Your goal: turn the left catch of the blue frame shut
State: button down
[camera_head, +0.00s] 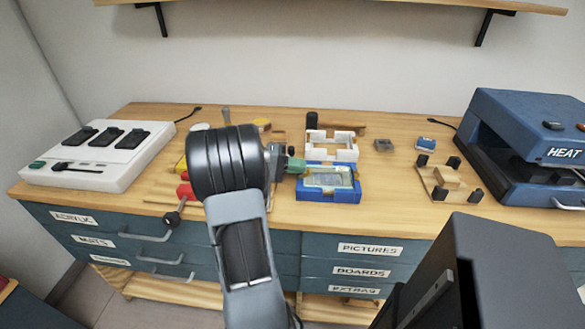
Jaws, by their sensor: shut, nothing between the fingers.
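The blue frame (330,195) lies on the wooden bench, right of my arm, with a pale greenish picture or panel (328,181) in it. My gripper (298,166) is shut and empty at the frame's upper left corner. My wrist comes in from the left and hides what lies behind it. The left catch is too small, or too covered by the gripper, to make out, so I cannot tell how it is turned. I cannot tell whether the fingers touch the frame.
A white frame (345,153) stands just behind the blue one. A wooden block board with black posts (447,181) and a blue heat press (530,140) are to the right. A white panel (100,165) is at the left. Red and yellow items lie partly behind my arm.

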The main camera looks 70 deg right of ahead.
jog(key=shift+s+a, duration=0.1)
jog(key=shift+s+d+r+b, duration=0.1)
jog(key=shift+s+d+b, duration=0.1)
jog(key=shift+s+b, duration=0.55)
jog(key=shift+w, duration=0.1)
jog(key=v, duration=1.3)
jog(key=shift+w+a+p, duration=0.15)
jog(key=shift+w+p, duration=0.2)
